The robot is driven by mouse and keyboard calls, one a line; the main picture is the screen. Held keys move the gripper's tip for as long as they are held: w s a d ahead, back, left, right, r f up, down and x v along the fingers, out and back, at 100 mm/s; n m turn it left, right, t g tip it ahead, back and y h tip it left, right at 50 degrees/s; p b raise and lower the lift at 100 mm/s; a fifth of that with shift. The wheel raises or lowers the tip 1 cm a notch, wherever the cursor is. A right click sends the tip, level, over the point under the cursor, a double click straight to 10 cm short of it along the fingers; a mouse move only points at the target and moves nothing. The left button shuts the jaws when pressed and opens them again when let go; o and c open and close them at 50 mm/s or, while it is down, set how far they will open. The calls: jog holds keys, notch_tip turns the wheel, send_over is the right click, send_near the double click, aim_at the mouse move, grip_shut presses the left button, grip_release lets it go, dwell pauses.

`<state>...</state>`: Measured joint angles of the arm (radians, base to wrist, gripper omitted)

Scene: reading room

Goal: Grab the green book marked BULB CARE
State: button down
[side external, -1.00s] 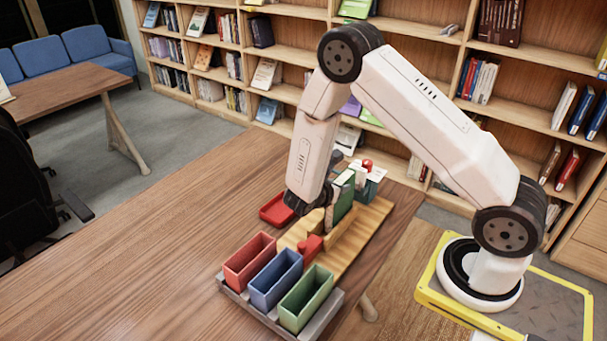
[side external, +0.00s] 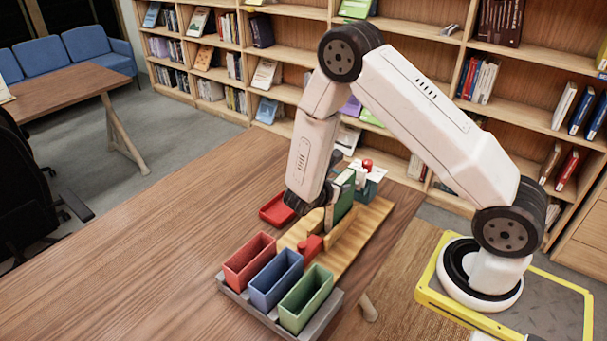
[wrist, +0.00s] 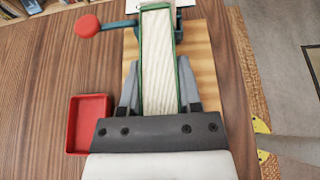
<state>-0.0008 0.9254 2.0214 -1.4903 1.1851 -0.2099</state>
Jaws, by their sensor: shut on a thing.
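A green book (side external: 344,197) stands upright on the wooden board (side external: 372,222). In the wrist view the pale page edges of the green book (wrist: 158,50) face me, framed by its green covers. My gripper (wrist: 160,90) has one grey finger on each side of the book and is shut on it. In the side external view my gripper (side external: 328,216) is at the near end of the book and partly hidden by the arm. No lettering on the book can be read.
A teal stand with a red knob (side external: 367,163) is close behind the book. A shallow red tray (side external: 276,211) lies on the table to the left. Red (side external: 240,268), blue (side external: 267,288) and green (side external: 297,309) bins stand in front. The table's left side is clear.

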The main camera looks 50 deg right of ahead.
jog(key=shift+r, duration=0.15)
jog(key=shift+r, duration=4.85)
